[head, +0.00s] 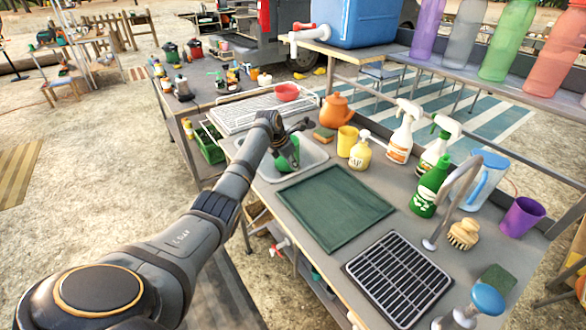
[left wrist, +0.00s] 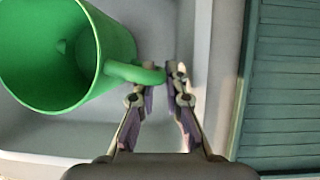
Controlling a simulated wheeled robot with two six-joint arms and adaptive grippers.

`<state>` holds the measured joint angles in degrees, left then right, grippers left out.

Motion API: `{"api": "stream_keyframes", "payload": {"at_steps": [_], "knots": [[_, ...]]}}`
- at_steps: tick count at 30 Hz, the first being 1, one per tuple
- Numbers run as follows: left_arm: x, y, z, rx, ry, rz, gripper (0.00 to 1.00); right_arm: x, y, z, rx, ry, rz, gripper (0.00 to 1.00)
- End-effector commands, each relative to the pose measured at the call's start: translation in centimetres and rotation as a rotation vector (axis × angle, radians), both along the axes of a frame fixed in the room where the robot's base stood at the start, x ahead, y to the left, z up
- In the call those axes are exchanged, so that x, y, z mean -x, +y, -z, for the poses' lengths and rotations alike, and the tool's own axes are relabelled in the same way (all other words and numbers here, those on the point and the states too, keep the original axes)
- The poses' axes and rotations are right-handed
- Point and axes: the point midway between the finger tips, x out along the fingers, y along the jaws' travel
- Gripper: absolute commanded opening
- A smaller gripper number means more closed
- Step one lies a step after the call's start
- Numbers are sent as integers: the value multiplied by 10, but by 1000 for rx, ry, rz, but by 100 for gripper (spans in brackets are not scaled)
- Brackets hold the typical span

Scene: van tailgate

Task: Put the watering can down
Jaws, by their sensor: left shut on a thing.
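My left gripper (head: 296,132) is over the grey sink basin (head: 312,152) in the counter. It is shut on the handle of a green vessel (head: 288,155). In the left wrist view the green vessel (left wrist: 118,45) looks like a mug, its open mouth facing the camera and its handle between the fingertips (left wrist: 165,75). No spout shows on it, so I cannot tell that it is a watering can. It is in or just above the basin; whether it touches the bottom is unclear. An orange pot with a spout (head: 337,112) stands behind the basin. My right gripper is out of view.
A sponge (head: 323,134), yellow cup (head: 347,141), soap bottle (head: 360,154) and spray bottles (head: 401,135) stand close behind.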

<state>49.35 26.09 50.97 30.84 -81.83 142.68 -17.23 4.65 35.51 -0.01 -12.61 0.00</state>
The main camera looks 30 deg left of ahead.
Motion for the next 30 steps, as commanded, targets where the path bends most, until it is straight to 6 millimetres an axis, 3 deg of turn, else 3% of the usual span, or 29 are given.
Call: {"api": "stream_keyframes", "payload": {"at_steps": [3,12,13,15,23,26,30], "knots": [[1,0,17,0,2,0,0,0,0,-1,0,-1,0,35],[1,0,19,0,1,0,0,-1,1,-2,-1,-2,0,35],[1,0,20,0,2,0,13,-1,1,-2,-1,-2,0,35],[1,0,20,0,1,0,21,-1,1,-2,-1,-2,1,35],[1,0,20,0,1,0,21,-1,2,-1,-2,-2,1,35],[2,1,14,-1,0,0,21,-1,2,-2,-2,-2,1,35],[12,5,-10,-4,-2,0,21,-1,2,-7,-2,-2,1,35]]}}
